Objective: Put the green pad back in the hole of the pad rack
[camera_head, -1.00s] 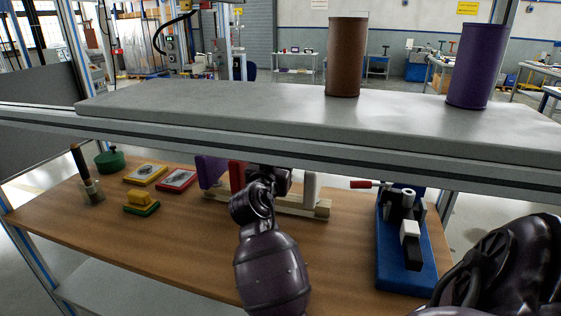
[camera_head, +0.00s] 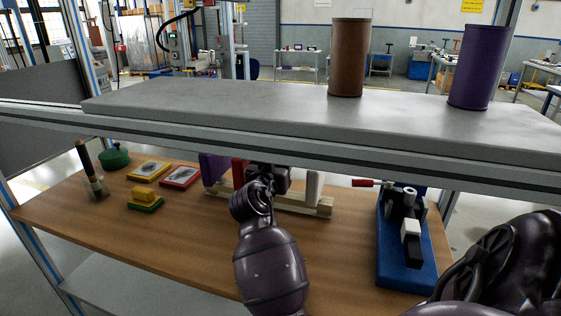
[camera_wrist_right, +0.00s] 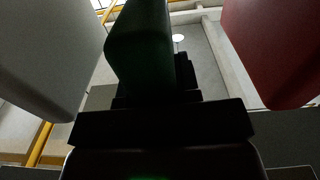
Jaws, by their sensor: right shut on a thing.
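The pale wooden pad rack (camera_head: 322,208) stands on the table below the grey shelf. A purple pad (camera_head: 213,168), a red pad (camera_head: 239,172) and a white pad (camera_head: 314,186) stand upright in it. My right gripper (camera_head: 270,174) is at the rack between the red and white pads, partly hidden by its own wrist and the shelf. It is shut on the green pad (camera_wrist_right: 138,48), between the white pad (camera_wrist_right: 48,50) and the red pad (camera_wrist_right: 272,45) in the wrist view, with gaps at both sides. The green pad's seat in the rack is hidden. My left gripper is not in view.
The grey shelf (camera_head: 230,105) overhangs the rack and carries a brown cylinder (camera_head: 348,58) and a purple cylinder (camera_head: 474,66). A blue fixture (camera_head: 404,265) stands right of the rack. Stamp pads and a green round item (camera_head: 115,158) are at left. The table's front left is clear.

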